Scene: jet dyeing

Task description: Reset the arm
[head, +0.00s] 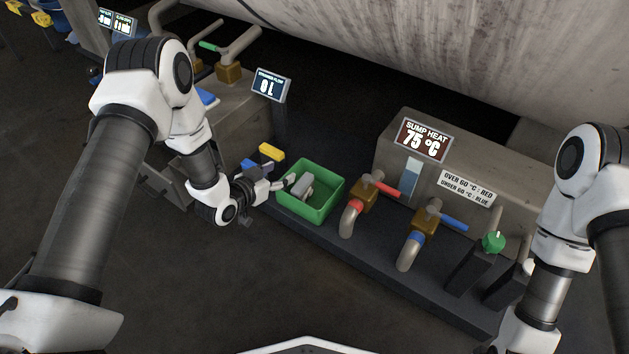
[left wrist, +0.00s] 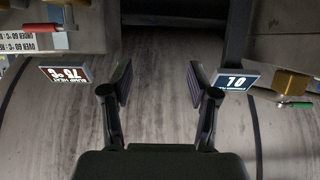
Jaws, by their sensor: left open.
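My left arm comes in from the left, and its gripper (head: 277,187) is at the near left rim of a green bin (head: 322,210). In the left wrist view the left gripper (left wrist: 160,82) has its two dark fingers spread wide, with nothing between them. That view looks past the fingers at the large grey drum, and the signs appear upside down. A grey object (head: 303,187) lies in the green bin; the gripper is close beside it in the head view, and I cannot tell whether they touch. My right arm (head: 567,235) stands at the right edge; its gripper is out of view.
A dark ledge (head: 380,265) carries the bin, a red-handled tap (head: 362,195), a blue-handled tap (head: 424,225) and a green knob (head: 493,242). Behind are a 75 °C sign (head: 422,141) and a litre display (head: 271,86). Yellow (head: 271,152) and blue blocks lie behind the bin. The front floor is clear.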

